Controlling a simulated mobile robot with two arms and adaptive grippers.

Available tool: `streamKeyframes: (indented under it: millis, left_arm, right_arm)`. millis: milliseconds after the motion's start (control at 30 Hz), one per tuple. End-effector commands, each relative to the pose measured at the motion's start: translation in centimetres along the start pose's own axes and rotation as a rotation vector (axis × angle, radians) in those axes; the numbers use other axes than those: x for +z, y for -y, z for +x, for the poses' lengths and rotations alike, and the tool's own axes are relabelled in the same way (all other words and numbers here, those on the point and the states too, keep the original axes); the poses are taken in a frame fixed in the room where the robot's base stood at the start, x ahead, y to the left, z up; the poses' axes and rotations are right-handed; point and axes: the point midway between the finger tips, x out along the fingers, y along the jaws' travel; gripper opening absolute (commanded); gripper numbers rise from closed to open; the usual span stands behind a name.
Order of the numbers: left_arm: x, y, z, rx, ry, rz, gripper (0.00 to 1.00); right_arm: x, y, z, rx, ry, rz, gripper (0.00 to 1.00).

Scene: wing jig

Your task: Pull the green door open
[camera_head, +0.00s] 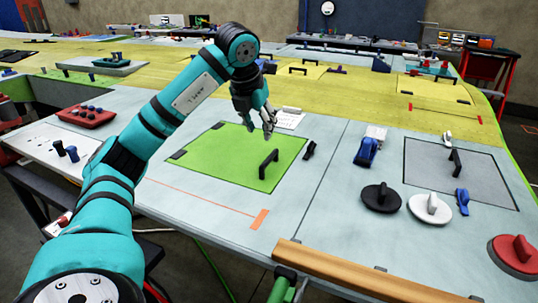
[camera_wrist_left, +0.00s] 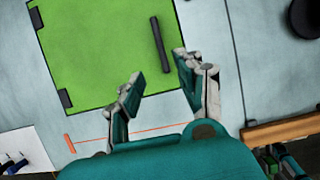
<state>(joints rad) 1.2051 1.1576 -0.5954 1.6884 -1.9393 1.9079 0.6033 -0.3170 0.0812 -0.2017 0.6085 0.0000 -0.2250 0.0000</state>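The green door (camera_head: 240,155) is a flat green panel set in the pale work surface, lying shut. Two dark hinges sit along its left edge. A black bar handle (camera_head: 268,165) stands near its right side. In the left wrist view the door (camera_wrist_left: 95,50) and its handle (camera_wrist_left: 159,45) both show clearly. My left gripper (camera_head: 267,128) hangs above the door, near its far right part, with its fingers pointing down. In the wrist view the gripper (camera_wrist_left: 158,72) has its fingers spread and empty, apart from the handle. My right gripper is not in view.
A small black piece (camera_head: 309,150) sits just right of the door. A grey panel (camera_head: 465,172) with a black handle lies farther right. Black (camera_head: 381,198) and white (camera_head: 429,208) discs stand before it. A wooden rail (camera_head: 345,270) runs along the near edge. A red tray (camera_head: 87,116) is at left.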

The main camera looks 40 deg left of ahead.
Motion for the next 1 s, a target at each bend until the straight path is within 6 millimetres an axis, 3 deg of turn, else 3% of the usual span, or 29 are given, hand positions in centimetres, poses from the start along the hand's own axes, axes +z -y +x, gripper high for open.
streamKeyframes:
  millis: [133,300,500,700,1000]
  left_arm:
    - [-0.1,-0.1,3.4,0.002,-0.006,0.000,0.37]
    - [-0.1,0.0,6.9,0.000,-0.005,0.000,0.37]
    - [0.0,0.0,10.2,-0.001,-0.003,0.000,0.37]
    - [0.0,0.0,11.7,-0.001,0.000,0.000,0.37]
    - [0.0,0.0,11.9,-0.001,0.001,0.000,0.35]
  right_arm:
    - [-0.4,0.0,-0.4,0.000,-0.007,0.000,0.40]
    - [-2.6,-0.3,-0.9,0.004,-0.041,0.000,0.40]
    - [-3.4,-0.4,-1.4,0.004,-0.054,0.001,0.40]
    - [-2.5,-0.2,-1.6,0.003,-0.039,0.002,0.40]
    - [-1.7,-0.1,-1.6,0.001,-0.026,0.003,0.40]
